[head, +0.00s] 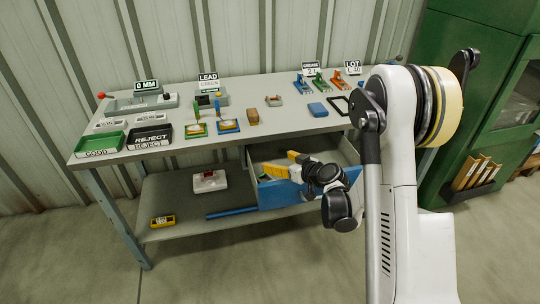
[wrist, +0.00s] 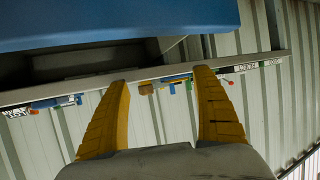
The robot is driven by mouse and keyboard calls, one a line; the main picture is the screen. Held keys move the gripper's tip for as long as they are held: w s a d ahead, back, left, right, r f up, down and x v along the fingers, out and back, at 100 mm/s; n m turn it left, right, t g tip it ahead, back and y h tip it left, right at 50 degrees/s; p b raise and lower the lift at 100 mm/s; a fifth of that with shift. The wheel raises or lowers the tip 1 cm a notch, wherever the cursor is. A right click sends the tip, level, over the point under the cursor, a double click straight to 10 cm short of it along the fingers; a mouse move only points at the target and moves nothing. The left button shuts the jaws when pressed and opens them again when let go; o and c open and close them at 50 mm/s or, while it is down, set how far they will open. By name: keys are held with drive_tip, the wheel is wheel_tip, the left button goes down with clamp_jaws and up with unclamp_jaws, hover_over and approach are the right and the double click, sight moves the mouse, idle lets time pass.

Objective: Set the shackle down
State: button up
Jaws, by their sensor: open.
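My gripper (head: 278,162) has two yellow fingers, spread apart, at the open drawer under the worktop. In the wrist view my gripper (wrist: 163,78) also stands open, and I see nothing between its fingers. The drawer (head: 285,194) has a blue front and is pulled out; my gripper and arm hide part of its inside. I cannot make out a shackle for certain in either view.
A green tray (head: 101,144) and a black reject tray (head: 150,137) stand at the worktop's left end. Coloured clamp-like tools (head: 320,82) stand at the back right. A green cabinet (head: 455,110) stands at right.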

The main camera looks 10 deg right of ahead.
drive_tip(key=s+a+r+m+g+h, duration=0.1)
drive_tip(key=s+a+r+m+g, duration=0.2)
drive_tip(key=s+r, duration=1.05)
drive_tip(key=s+r+m+g+h, duration=0.1)
drive_tip(key=s+h, duration=0.3)
drive_tip(key=s, duration=1.6)
drive_tip(key=shift+s+d+r+g, duration=0.3)
drive_tip(key=shift+r+g, duration=0.25)
drive_tip(key=shift+g, duration=0.25)
